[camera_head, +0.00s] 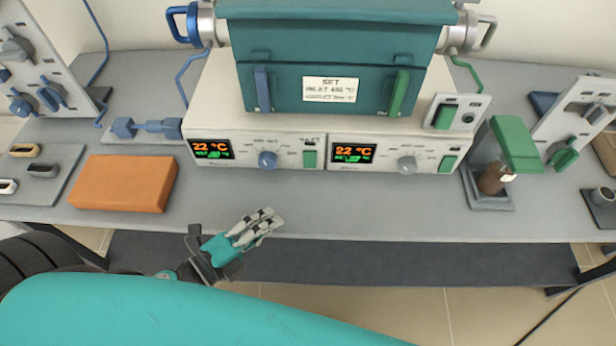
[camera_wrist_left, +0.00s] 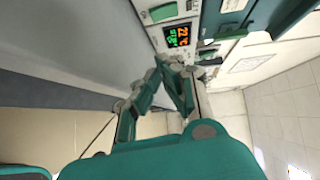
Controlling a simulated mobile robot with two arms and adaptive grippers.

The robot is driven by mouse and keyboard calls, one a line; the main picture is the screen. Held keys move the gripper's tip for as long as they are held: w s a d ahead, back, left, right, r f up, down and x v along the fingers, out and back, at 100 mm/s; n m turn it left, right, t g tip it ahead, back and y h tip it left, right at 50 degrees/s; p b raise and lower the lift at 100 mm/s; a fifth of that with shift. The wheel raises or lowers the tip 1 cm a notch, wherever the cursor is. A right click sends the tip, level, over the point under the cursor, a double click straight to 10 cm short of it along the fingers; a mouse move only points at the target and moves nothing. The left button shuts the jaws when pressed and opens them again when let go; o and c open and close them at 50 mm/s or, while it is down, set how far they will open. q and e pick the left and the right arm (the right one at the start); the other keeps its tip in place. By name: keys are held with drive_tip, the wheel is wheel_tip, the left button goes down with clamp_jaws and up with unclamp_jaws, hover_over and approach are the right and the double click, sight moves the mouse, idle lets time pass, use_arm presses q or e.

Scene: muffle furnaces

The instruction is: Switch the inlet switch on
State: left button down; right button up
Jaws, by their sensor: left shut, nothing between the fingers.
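The furnace control unit has two front panels. The left panel (camera_head: 240,150) has a lit display (camera_head: 211,149) reading 22 °C, a blue knob (camera_head: 267,160) and a green switch (camera_head: 309,158) under a small label that seems to read INLET. I cannot tell the switch's position. The right panel has its own 22 °C display (camera_head: 353,153), a grey knob (camera_head: 406,164) and a green switch (camera_head: 448,164). My left gripper (camera_head: 266,217) is shut and empty, below and in front of the left panel, apart from it. In the wrist view the fingertips (camera_wrist_left: 170,62) show near a lit display (camera_wrist_left: 177,36). My right gripper is out of view.
The teal furnace (camera_head: 330,60) with a set-temperature sign stands above the panels. An orange block (camera_head: 124,183) lies at left, and a green-topped stand (camera_head: 515,145) is at right. Another green switch (camera_head: 445,116) sits on a side plate. The grey bench front (camera_head: 370,210) is clear.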

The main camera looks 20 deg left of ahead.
sight(307, 189)
use_arm(q)
drive_tip(key=p+x, duration=0.1)
drive_tip(key=x, duration=0.4)
drive_tip(key=p+x, duration=0.2)
drive_tip(key=x, duration=0.3)
drive_tip(key=shift+r, duration=0.2)
drive_tip(key=w, duration=0.3)
drive_tip(key=shift+w+a+f, duration=0.1)
drive_tip(key=shift+a+f, duration=0.25)
drive_tip(key=shift+a, duration=0.05)
drive_tip(key=shift+w+a+f, duration=0.1)
drive_tip(key=shift+w, duration=0.3)
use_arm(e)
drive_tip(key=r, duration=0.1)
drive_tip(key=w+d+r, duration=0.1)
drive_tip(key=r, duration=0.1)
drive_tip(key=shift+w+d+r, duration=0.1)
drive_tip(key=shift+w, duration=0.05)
